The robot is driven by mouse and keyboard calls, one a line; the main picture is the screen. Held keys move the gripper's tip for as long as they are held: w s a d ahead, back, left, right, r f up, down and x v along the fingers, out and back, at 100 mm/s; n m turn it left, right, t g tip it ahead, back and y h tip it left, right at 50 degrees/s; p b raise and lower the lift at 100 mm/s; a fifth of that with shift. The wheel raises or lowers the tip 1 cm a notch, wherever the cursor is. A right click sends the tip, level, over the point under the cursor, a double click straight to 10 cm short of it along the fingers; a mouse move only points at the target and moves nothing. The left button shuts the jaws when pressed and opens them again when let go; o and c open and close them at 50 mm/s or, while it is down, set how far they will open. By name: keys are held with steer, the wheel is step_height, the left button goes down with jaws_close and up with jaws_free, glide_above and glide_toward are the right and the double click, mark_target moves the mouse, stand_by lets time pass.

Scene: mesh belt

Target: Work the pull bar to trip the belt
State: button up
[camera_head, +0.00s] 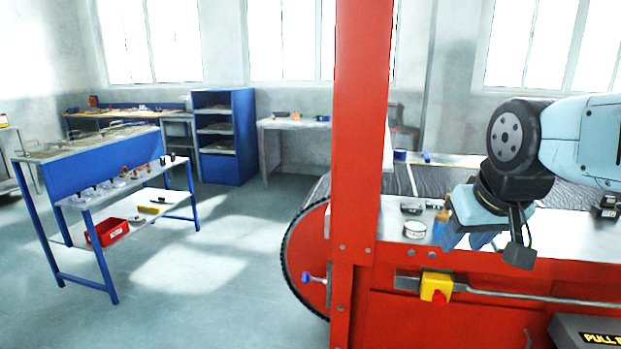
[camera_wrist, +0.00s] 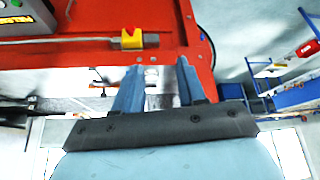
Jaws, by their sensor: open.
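The pull bar (camera_head: 540,298) is a thin grey rod along the red front of the belt machine. Its left end meets a yellow box (camera_head: 437,287) with a red knob. In the wrist view the bar (camera_wrist: 80,42) and the yellow box (camera_wrist: 131,38) lie beyond the fingertips, picture upside down. My gripper (camera_head: 462,242) is open and empty, above the machine's front ledge and up and right of the yellow box in the head view. Its two blue fingers (camera_wrist: 160,66) are apart in the wrist view. The bar's right end is outside the head view.
A grey box with a partly cut-off "PULL" label (camera_head: 597,336) is at lower right. A red post (camera_head: 360,130) rises at left. A blue rack (camera_head: 100,165) stands farther left.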

steer(key=shift+s+a, duration=0.3)
steer(key=shift+s, duration=0.2)
